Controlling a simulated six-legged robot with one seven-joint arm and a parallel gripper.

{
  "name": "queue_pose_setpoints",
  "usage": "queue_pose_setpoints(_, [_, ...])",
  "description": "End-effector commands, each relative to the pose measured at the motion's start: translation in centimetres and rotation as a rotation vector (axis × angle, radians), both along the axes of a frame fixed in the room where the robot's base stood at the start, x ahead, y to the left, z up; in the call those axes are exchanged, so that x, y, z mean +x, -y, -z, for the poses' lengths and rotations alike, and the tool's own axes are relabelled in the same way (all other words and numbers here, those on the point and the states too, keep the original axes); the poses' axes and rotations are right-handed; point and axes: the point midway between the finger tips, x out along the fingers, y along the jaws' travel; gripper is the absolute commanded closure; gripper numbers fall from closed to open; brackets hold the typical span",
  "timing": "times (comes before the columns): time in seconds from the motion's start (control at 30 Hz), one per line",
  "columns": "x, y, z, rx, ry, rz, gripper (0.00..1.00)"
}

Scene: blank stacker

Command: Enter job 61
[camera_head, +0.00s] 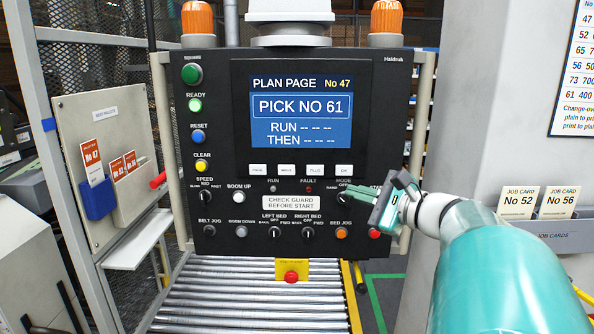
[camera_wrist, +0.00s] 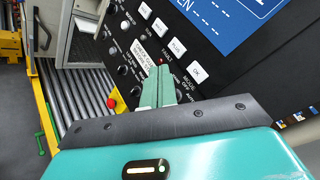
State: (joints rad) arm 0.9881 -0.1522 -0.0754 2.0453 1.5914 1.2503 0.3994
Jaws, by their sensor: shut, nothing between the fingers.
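The black control panel (camera_head: 300,225) faces me. Its blue screen (camera_head: 301,111) reads "PLAN PAGE No 47", "PICK NO 61" in a box, then "RUN" and "THEN" with dashes. Four pale keys sit in a row below the screen; the rightmost is the OK key (camera_head: 344,170), also in the wrist view (camera_wrist: 197,71). The PLUS key (camera_head: 315,170) is left of it and shows in the wrist view (camera_wrist: 177,48). My gripper (camera_head: 381,206) is shut and empty at the panel's lower right, covering part of the MODE and START area. Contact with the panel cannot be told.
Other knobs and coloured buttons surround the keys, including a red button (camera_head: 374,233). A roller bed (camera_head: 255,295) runs below. Job cards 52 (camera_head: 517,202) and 56 (camera_head: 559,202) stand at right. A blue holder (camera_head: 97,199) with card 47 is at left.

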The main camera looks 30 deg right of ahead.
Motion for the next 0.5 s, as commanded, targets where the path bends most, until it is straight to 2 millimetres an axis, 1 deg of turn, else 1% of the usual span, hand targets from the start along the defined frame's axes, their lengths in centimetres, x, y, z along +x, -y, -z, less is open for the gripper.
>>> queue_pose_setpoints(0.33, [0.3,0.0,0.0,0.0,0.0,-0.004,1.0])
queue_pose_setpoints(0.5, [1.3,0.8,0.0,0.001,-0.002,-0.003,1.0])
